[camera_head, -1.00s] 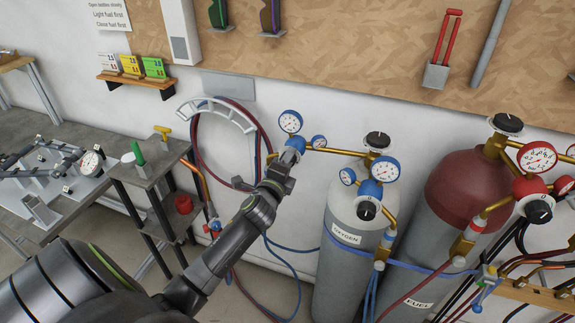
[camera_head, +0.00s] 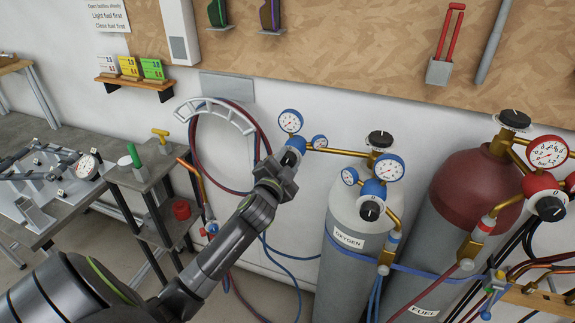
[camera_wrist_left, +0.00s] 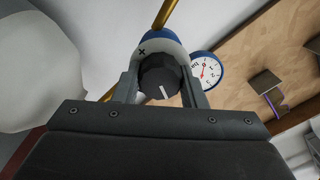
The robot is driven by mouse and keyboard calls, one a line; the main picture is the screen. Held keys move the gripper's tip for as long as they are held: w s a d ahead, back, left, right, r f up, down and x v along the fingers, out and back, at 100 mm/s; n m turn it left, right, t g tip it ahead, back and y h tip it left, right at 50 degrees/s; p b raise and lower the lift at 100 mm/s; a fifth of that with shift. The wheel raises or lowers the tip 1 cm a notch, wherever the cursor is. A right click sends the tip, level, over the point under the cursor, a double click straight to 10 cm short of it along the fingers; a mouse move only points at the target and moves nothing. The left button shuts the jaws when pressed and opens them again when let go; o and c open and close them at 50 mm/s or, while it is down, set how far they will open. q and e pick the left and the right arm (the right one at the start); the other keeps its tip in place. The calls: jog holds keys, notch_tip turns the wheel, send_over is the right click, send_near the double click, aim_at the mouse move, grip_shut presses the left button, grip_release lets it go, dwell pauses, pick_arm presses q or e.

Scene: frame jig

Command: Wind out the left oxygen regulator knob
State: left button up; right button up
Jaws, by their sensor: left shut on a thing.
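The left oxygen regulator has a blue body (camera_head: 295,146) and two blue-rimmed gauges, the larger one (camera_head: 290,121) above it. It sits at the left end of a brass pipe (camera_head: 338,152) from the grey oxygen cylinder (camera_head: 346,218). My left gripper (camera_head: 287,160) is at the regulator's front and hides its knob in the head view. In the left wrist view, the black knob (camera_wrist_left: 160,82) with a white mark sits between the two fingers of my left gripper (camera_wrist_left: 160,68), which is shut on it. The mark points down, slightly right. My right gripper is not in view.
A second blue regulator (camera_head: 373,187) with a black knob (camera_head: 369,211) stands to the right. The red-topped fuel cylinder (camera_head: 472,185) is beyond it. A hose hanger (camera_head: 216,108) is on the wall to the left. A small stand (camera_head: 140,180) and workbench are further left.

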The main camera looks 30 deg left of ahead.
pick_arm(q)
jog(key=shift+f+n+b, duration=0.1)
jog(key=shift+n+b, duration=0.2)
jog(key=shift+n, duration=0.8)
jog(key=o, duration=1)
jog(key=shift+s+d, duration=0.1)
jog(key=shift+s, duration=0.4)
jog(key=b+v, duration=0.3)
jog(key=v, duration=1.3)
jog(key=shift+s+b, duration=0.25)
jog(key=shift+b, duration=0.15)
jog(key=shift+f, duration=0.1)
